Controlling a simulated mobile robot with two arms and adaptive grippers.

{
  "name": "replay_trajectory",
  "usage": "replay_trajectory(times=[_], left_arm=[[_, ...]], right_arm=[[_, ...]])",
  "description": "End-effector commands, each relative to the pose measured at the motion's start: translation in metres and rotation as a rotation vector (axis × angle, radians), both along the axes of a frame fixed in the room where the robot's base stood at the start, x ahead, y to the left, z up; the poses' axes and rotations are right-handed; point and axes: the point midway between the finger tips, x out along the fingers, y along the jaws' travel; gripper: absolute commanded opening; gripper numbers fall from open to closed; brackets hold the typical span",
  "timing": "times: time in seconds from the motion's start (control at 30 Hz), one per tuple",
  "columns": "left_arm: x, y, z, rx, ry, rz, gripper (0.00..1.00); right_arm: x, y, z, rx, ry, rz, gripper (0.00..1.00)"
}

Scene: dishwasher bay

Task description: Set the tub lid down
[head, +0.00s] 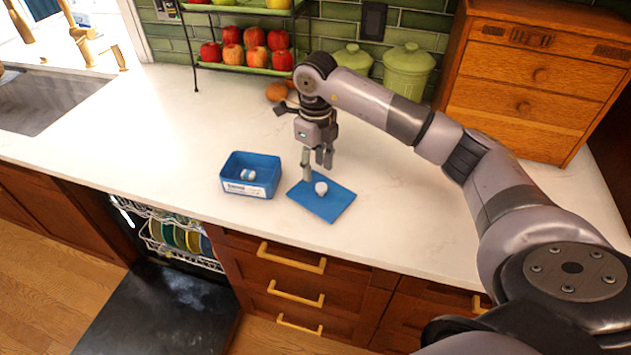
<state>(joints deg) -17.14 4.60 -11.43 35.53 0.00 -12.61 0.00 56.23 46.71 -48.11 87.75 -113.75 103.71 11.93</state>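The blue tub lid (330,205) is a flat square with a white round knob (321,188). It appears to lie on the white counter near its front edge, right of the tub and apart from it. The open blue tub (233,189) has a white label on its front, and a small white and blue item (248,175) lies inside. My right gripper (316,170) points down just above and behind the knob. Its fingers are apart, with nothing between them, and it looks clear of the knob. My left gripper is not in view.
The dishwasher (185,235) is open below the counter at the left, with plates in its rack. A sink (45,100) is at the far left. Green canisters (407,72), a wooden drawer cabinet (530,85) and a rack of apples (245,50) stand behind. The counter left of the tub is clear.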

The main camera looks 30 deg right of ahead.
Motion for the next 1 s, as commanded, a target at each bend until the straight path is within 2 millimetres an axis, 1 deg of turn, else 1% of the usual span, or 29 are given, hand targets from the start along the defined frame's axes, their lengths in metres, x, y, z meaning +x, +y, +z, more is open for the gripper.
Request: replay_trajectory(times=[0.03,0.2,0.3,0.4,0.53,1.0], left_arm=[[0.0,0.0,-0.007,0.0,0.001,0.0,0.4],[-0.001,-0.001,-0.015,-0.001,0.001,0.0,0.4],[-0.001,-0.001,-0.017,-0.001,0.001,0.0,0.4],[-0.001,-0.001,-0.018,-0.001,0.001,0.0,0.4],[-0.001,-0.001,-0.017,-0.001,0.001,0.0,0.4],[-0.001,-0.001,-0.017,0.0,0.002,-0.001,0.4]], right_arm=[[0.001,0.0,0.009,-0.001,-0.007,0.0,0.39],[0.001,0.0,0.041,0.0,-0.004,-0.001,0.39],[0.001,0.0,0.053,0.0,-0.003,-0.001,0.39],[0.0,0.0,0.06,0.0,-0.001,-0.001,0.39],[0.0,0.0,0.062,0.0,0.0,-0.001,0.39],[0.0,0.0,0.062,0.0,0.0,-0.001,0.39]])
